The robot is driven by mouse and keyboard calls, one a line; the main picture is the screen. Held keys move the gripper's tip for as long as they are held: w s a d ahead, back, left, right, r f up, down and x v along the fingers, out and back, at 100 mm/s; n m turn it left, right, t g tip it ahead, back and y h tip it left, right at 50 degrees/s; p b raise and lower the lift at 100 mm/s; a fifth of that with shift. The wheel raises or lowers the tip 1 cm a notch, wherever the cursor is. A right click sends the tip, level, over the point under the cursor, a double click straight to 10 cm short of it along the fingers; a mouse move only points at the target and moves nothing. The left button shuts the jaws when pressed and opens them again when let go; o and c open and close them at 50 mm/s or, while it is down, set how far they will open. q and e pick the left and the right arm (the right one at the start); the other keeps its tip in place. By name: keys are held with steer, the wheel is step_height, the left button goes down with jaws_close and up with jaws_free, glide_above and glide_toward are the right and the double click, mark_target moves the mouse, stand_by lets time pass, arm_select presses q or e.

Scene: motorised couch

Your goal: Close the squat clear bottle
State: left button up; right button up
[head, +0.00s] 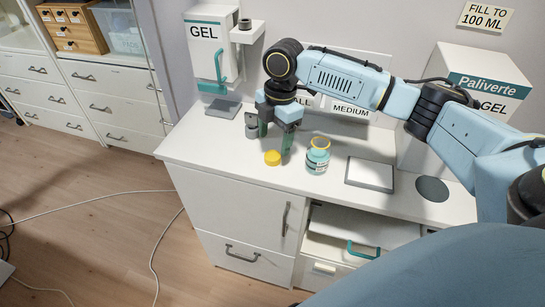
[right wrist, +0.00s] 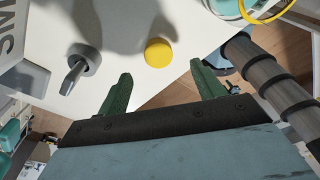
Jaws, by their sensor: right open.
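The squat bottle (head: 317,161) stands upright on the white counter, with a teal body, a pale label and a yellow ring at its top. Its yellow ring (right wrist: 265,10) shows at the upper right edge in the right wrist view. A round yellow cap (head: 272,158) lies on the counter left of the bottle, apart from it. The cap also shows in the right wrist view (right wrist: 158,52), just beyond the fingertips and between their lines. My right gripper (head: 276,141) points down, open and empty, near the cap and left of the bottle. My left gripper is not in view.
A small grey fitting (head: 251,130) stands close left of my right gripper. A GEL dispenser (head: 207,55) is at the back left. A flat grey pad (head: 370,174) and dark disc (head: 432,188) lie right of the bottle, before a Paliverte box (head: 482,105).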

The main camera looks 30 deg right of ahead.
mark_target(273, 155)
steer(key=shift+a+f+b, duration=0.15)
steer(key=shift+f+b, duration=0.15)
steer(key=shift+f, duration=2.35)
steer(key=c, duration=1.1)
steer(key=shift+o, duration=0.2)
